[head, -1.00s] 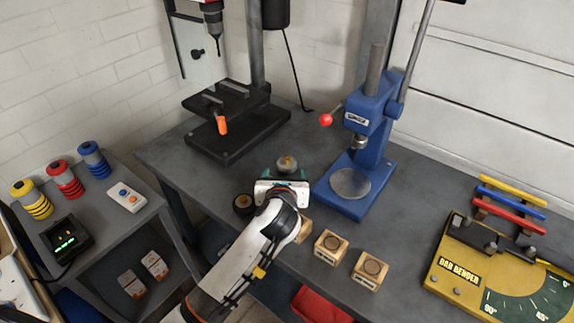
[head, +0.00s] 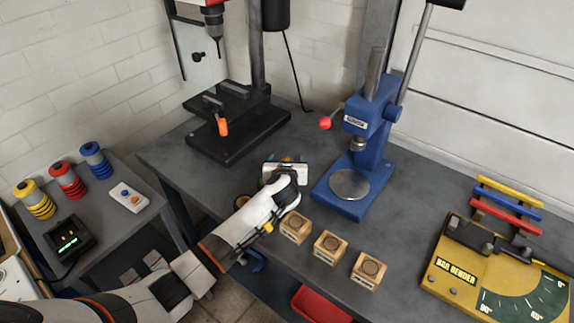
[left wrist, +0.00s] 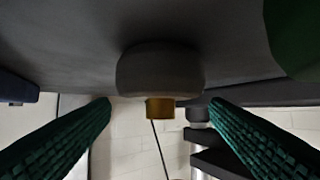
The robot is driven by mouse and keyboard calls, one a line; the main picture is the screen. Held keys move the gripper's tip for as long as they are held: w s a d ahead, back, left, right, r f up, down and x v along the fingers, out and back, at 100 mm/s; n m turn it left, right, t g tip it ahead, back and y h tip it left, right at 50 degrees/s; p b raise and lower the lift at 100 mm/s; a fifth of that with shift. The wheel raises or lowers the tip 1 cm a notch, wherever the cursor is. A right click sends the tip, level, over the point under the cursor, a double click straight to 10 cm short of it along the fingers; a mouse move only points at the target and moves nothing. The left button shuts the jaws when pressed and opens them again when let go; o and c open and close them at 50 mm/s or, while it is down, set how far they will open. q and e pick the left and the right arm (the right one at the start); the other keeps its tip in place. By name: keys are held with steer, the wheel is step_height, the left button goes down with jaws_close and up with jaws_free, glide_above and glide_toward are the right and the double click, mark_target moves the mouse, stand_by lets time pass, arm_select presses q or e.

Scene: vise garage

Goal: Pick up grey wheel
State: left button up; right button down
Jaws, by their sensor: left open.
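The grey wheel (left wrist: 160,70) is in the middle of the left wrist view, a dark rounded body with a brass-coloured hub (left wrist: 160,108). In the head view it is largely hidden by my left gripper (head: 287,159). That gripper is low over the workbench, between the drill press and the blue press. Its green fingers are open, one on each side of the wheel in the left wrist view, with visible gaps. I cannot tell how far the fingertips reach around it. My right gripper is not in view.
A dark wheel (head: 242,201) sits left of my left forearm, partly hidden. The blue press (head: 362,140) stands to the right, the drill press base (head: 238,135) behind left. Several wooden blocks (head: 330,246) line the bench's front edge. A yellow bar bender (head: 455,268) is at right.

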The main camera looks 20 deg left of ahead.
arm_select(q)
steer(key=c, duration=1.1)
steer(key=shift+r, duration=0.1)
